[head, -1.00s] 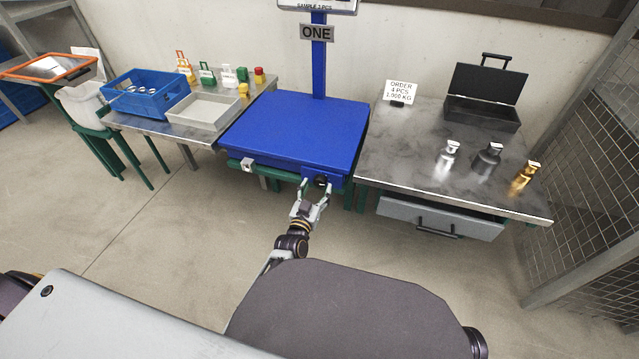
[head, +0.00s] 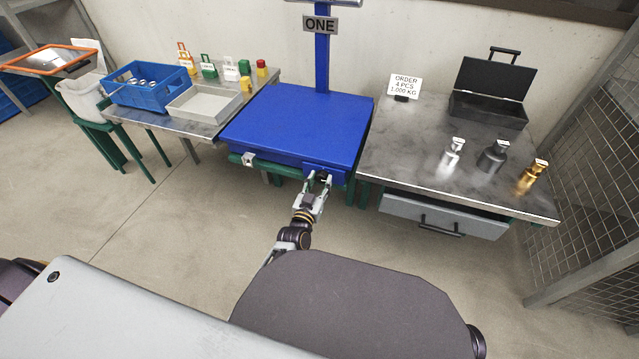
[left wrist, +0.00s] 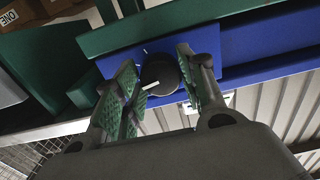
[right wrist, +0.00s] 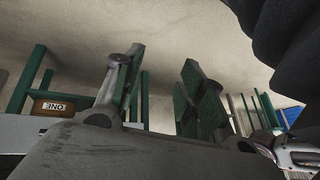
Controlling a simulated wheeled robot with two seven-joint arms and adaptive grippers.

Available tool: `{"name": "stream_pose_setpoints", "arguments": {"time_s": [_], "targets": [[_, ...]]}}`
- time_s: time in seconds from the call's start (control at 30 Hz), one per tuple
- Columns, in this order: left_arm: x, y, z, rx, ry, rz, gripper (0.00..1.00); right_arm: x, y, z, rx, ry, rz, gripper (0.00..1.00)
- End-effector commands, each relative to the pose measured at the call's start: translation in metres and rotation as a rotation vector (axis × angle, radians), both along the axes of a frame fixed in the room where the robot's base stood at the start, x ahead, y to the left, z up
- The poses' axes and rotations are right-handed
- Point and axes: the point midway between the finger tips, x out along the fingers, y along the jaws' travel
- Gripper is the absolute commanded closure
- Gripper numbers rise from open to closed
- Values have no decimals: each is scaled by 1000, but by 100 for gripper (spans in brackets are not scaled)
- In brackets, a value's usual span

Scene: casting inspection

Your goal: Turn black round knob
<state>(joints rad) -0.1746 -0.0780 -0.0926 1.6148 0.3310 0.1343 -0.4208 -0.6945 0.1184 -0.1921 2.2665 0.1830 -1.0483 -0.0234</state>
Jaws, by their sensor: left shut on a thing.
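The black round knob (left wrist: 160,76) is on the blue front plate of the blue scale (head: 295,127), with a white line on its face. In the head view the knob (head: 323,176) shows small, at the scale's front edge. My left gripper (left wrist: 159,66) is shut on it, one finger on each side. In the head view the left gripper (head: 317,179) reaches up to it from below. My right gripper (right wrist: 163,62) is open, with nothing between its fingers. It is not seen in the head view.
A steel table (head: 408,150) stands right of the scale, holding an open black case (head: 487,104) and several metal weights; its grey drawer (head: 440,216) protrudes in front. To the left, another table holds a blue crate (head: 150,95) and grey tray (head: 203,104). The floor in front is clear.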

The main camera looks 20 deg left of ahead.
Motion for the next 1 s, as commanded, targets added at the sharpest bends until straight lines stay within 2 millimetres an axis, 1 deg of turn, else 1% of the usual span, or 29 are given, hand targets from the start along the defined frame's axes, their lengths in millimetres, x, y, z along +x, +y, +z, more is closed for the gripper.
{"name": "stream_pose_setpoints", "arguments": {"time_s": [0.2, 0.37, 0.67, 0.8, 1.0], "targets": [[0, 0, 0, -10, 0, 1, 83, 5, 0, 5, -2, -9, 1, 60], [0, 0, 1, -46, 2, 0, 83, 2, -2, 10, -11, 7, 5, 60], [0, 0, 2, -206, 8, -1, 83, -2, -8, 42, -55, 50, 21, 60], [0, 0, 3, -312, 11, 0, 83, -4, -13, 58, -82, 73, 26, 60], [0, -1, 2, -470, 15, 0, 83, -7, -19, 76, -114, 102, 31, 60]]}}
